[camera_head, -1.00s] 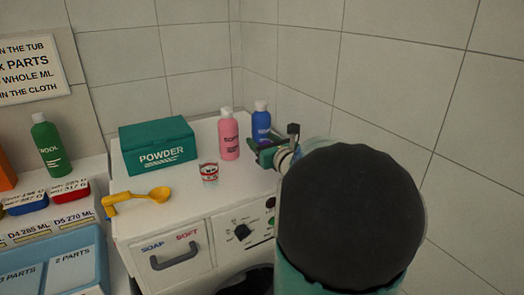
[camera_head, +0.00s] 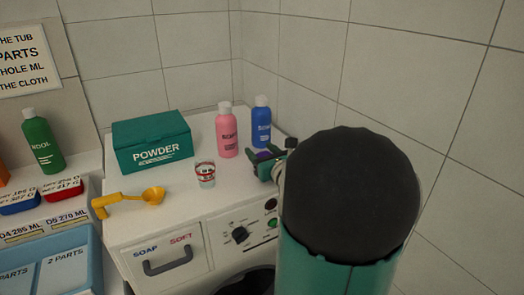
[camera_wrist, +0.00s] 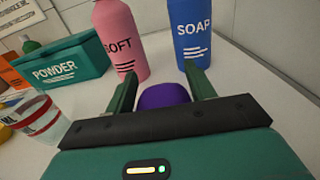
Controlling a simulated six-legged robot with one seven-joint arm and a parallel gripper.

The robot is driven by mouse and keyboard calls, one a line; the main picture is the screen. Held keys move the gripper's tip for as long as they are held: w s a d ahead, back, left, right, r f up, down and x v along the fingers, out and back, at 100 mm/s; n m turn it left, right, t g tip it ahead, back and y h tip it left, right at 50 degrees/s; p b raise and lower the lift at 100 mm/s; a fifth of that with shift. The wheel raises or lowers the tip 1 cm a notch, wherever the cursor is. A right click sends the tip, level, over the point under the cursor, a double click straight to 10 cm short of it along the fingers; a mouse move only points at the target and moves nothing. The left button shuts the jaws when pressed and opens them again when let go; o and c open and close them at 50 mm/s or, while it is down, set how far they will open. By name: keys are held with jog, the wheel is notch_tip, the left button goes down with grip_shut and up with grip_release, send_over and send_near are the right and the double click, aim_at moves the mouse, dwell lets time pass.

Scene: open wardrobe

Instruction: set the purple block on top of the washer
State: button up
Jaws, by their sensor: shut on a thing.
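The purple block (camera_wrist: 164,96) is between the two green fingers of my gripper (camera_wrist: 162,92) in the wrist view, with its lower part hidden by the gripper body. My gripper is shut on it. In the head view my gripper (camera_head: 264,163) is over the right part of the washer top, and a bit of purple shows between its fingers. The washer (camera_head: 178,215) is white, with a drawer and a control panel at its front. I cannot tell whether the block touches the washer top.
A pink bottle (camera_head: 227,135) and a blue bottle (camera_head: 261,125) stand just beyond my gripper. A measuring cup (camera_head: 205,174), a teal powder box (camera_head: 152,145) and a yellow scoop (camera_head: 130,200) are to the left. The tiled wall closes off the back and right.

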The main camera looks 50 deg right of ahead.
jog(key=shift+s+a, duration=0.1)
jog(key=shift+a, duration=0.05)
jog(key=o, duration=1)
jog(key=shift+f, duration=0.1)
jog(key=shift+o, duration=0.2)
jog(key=shift+r, duration=0.2)
jog(key=v, duration=1.2)
